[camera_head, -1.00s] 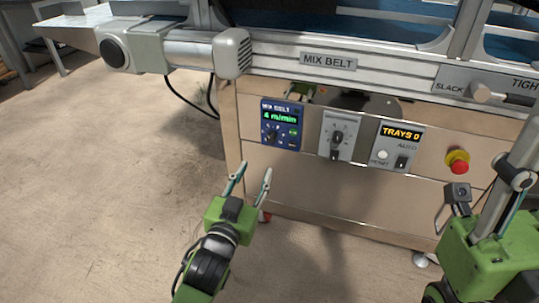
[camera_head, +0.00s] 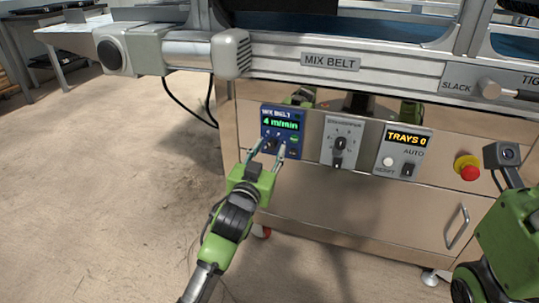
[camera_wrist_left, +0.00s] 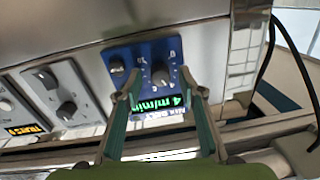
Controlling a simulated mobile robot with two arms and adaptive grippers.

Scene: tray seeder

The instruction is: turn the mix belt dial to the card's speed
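The mix belt panel (camera_head: 294,126) is a blue box on the machine's front, its green display reading 4 m/min. Its dark dial (camera_head: 271,143) sits low on the panel, and it shows in the left wrist view (camera_wrist_left: 160,75) too. My left gripper (camera_head: 269,148) is open at the panel, one finger on each side of the dial. In the left wrist view the fingertips (camera_wrist_left: 160,80) flank the dial; I cannot tell if they touch it. Part of my right arm's green end (camera_head: 508,235) is at the right edge, its fingers out of sight. I see no card.
A grey knob panel (camera_head: 341,140) and a TRAYS 0 panel (camera_head: 402,150) are to the right of the blue one. A red stop button (camera_head: 469,172) is farther right. The conveyor rail (camera_head: 400,75) overhangs above.

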